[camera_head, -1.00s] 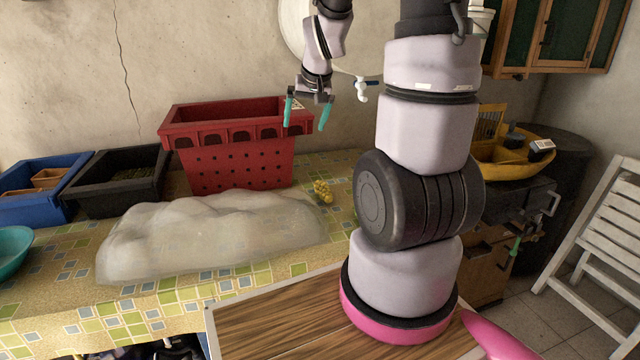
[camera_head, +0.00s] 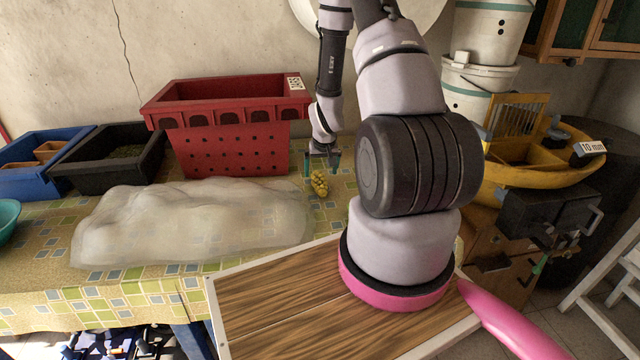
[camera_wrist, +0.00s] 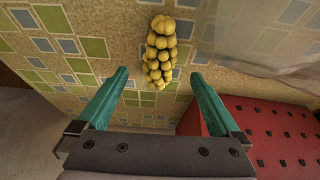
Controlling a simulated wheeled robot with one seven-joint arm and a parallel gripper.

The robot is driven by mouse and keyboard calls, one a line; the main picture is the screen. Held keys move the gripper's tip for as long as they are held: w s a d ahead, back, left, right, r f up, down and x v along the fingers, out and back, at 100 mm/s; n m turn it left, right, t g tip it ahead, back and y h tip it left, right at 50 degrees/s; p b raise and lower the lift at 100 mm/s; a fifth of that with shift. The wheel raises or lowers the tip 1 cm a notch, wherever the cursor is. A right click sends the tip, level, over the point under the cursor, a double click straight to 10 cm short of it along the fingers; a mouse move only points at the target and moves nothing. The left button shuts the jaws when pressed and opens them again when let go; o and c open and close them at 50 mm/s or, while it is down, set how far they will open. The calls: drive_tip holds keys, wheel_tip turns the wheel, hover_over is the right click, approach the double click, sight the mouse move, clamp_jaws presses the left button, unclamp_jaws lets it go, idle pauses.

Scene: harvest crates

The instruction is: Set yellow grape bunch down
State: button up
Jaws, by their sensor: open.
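The yellow grape bunch (camera_head: 320,182) lies on the tiled table to the right of the red crate and the translucent sheet. It also shows in the wrist view (camera_wrist: 160,50), ahead of my fingertips and roughly centred between them. My gripper (camera_head: 322,164) is open and empty, low over the table just behind the bunch. Its two teal fingers show in the wrist view (camera_wrist: 158,85), apart, with tiled table visible between them. I cannot tell the exact height of the fingertips above the table.
The red crate (camera_head: 232,100) stands left of my gripper. A lumpy translucent sheet (camera_head: 190,222) covers the table in front of it. A black crate (camera_head: 75,178) and a blue crate (camera_head: 20,183) are further left. A yellow basin (camera_head: 545,168) is at the right.

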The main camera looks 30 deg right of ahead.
sight(320, 177)
drive_tip(key=x, duration=0.6)
drive_tip(key=shift+w+d+f, duration=0.2)
drive_tip(key=shift+w+f, duration=0.05)
drive_tip(key=shift+w, duration=0.2)
clamp_jaws()
drive_tip(key=shift+r, duration=0.1)
